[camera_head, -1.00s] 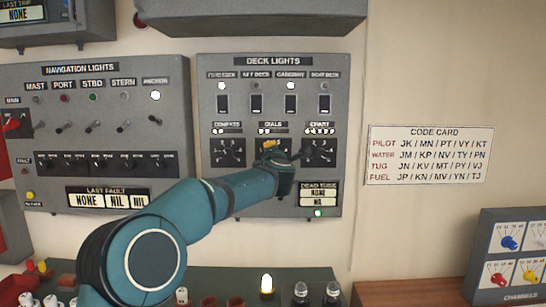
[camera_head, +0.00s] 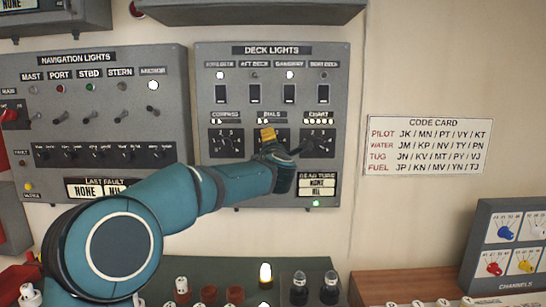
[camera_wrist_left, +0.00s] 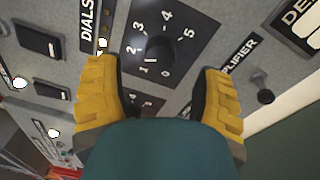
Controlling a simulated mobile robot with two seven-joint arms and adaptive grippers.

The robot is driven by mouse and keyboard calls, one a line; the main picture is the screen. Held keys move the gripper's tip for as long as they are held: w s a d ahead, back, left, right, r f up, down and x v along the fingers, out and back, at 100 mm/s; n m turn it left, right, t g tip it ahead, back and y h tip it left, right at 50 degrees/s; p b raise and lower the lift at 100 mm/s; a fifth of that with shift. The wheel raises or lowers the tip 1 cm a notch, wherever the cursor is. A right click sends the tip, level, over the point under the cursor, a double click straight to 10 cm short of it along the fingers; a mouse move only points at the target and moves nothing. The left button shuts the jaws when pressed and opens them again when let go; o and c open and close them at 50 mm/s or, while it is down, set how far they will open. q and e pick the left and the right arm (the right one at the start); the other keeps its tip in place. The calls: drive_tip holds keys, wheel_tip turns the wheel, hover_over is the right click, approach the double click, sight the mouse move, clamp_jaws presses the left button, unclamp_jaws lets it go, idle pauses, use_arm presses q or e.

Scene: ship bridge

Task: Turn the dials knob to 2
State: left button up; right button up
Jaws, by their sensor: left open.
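The DIALS knob (camera_wrist_left: 160,48) is black on a dark plate (camera_wrist_left: 182,20) marked with numbers around it in the left wrist view. I cannot tell clearly which number it points at. My left gripper (camera_wrist_left: 157,72) is open, with one yellow finger on either side of the plate and a gap to the knob. In the head view my left gripper (camera_head: 268,135) is in front of the dials plate under the DIALS label (camera_head: 272,114) and hides the knob. My right gripper is not in view.
The CHART dial (camera_head: 317,143) is just right of my gripper and the COMPASS dial (camera_head: 226,142) is left. Light switches (camera_head: 289,94) sit above. A code card (camera_head: 430,146) hangs right. A console (camera_head: 220,270) with several buttons is below.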

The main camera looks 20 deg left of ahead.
use_arm(q)
drive_tip(key=v, duration=0.8)
drive_tip(key=shift+s, duration=0.2)
drive_tip(key=shift+d, duration=0.1)
